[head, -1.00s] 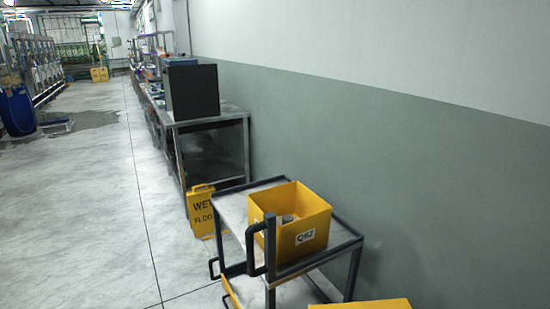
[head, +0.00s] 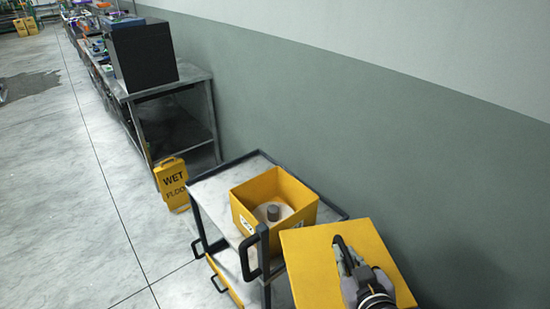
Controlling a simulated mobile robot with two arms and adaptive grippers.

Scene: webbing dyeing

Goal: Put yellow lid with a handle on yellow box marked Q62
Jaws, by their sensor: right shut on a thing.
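The yellow box (head: 301,217) stands open on the top shelf of a cart. A round pale item with a grey knob (head: 273,212) lies inside it. Its label shows only in part now. The yellow lid (head: 312,268) is a flat square plate with a dark handle (head: 343,250). Part of the cart is hidden behind the lid. My left gripper is not in view.
The cart (head: 212,190) has a raised dark rim and an upright dark handle (head: 262,250) at its near end. A yellow wet floor sign (head: 172,183) stands left of it. A metal table (head: 190,80) with a black box (head: 143,52) is behind. The wall runs along the right.

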